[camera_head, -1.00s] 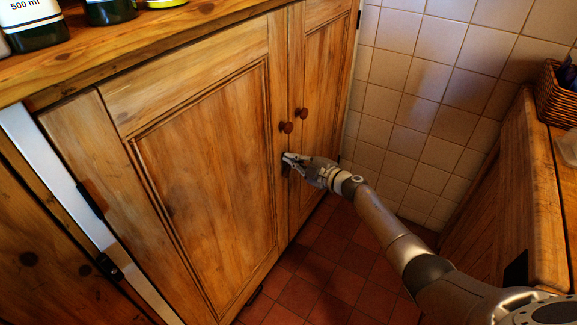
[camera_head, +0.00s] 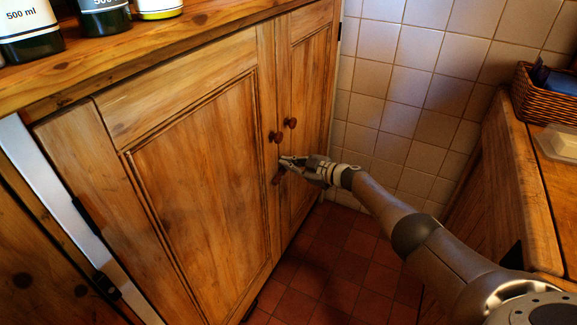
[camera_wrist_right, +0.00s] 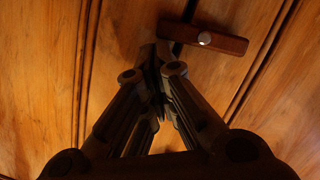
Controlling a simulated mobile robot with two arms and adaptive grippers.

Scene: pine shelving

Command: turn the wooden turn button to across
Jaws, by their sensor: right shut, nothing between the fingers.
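The wooden turn button is a dark reddish-brown bar (camera_wrist_right: 222,41) with a pale screw at its middle. In the right wrist view it lies slantwise across a dark seam, its right end a little lower. In the head view only a small dark part of it (camera_head: 277,177) shows beside the gripper, below the two knobs. My right gripper (camera_head: 284,161) is shut and empty in front of the pine doors. In the wrist view its fingertips (camera_wrist_right: 160,52) are close to the button's left end; I cannot tell whether they touch it. My left gripper is out of view.
Two round wooden knobs (camera_head: 275,137) (camera_head: 290,122) stick out just above the gripper. Bottles (camera_head: 28,38) stand on the cupboard top. A tiled wall (camera_head: 420,85) is behind, and a wooden counter with a wicker basket (camera_head: 540,103) stands at the right. The tiled floor between is clear.

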